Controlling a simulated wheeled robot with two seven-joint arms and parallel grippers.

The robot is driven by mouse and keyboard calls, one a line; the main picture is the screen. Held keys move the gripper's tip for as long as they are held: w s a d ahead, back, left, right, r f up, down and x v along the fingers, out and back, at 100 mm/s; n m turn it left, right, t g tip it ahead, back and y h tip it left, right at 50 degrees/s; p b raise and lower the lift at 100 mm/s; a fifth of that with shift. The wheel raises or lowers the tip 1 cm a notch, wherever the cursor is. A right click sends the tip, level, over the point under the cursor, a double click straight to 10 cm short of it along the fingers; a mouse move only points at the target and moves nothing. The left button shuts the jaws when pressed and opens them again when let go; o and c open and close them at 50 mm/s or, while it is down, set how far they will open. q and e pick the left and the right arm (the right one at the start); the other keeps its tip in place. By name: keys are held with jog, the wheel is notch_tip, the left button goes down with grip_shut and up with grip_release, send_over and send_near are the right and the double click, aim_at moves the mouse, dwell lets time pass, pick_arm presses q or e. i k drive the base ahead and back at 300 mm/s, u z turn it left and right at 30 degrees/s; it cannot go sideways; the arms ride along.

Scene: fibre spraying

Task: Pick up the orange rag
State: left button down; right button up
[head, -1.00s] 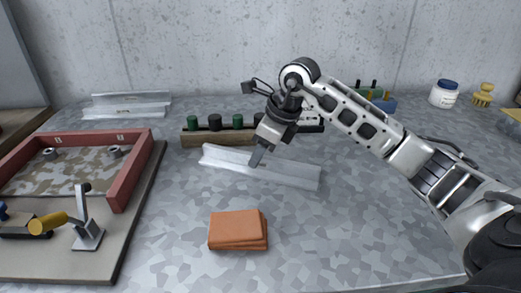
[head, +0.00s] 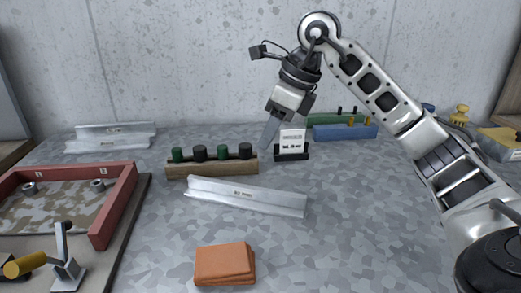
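The orange rag (head: 224,264) lies folded flat on the grey mottled table, near the front and a little left of the middle. My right gripper (head: 268,140) hangs in the air behind and above it, pointing down, just right of the wooden block with bottles. One narrow finger shape shows edge-on, so I cannot tell whether it is open or shut. Nothing shows in it. My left gripper is not in view.
A silver angled bar (head: 245,194) lies between the rag and the wooden bottle holder (head: 211,165). A small sign (head: 292,142) stands beside the holder. A red-framed tray (head: 125,190) with a yellow-handled clamp (head: 25,264) is at left. Table right of the rag is clear.

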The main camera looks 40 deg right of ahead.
aim_at(232, 264)
jog(key=k, duration=1)
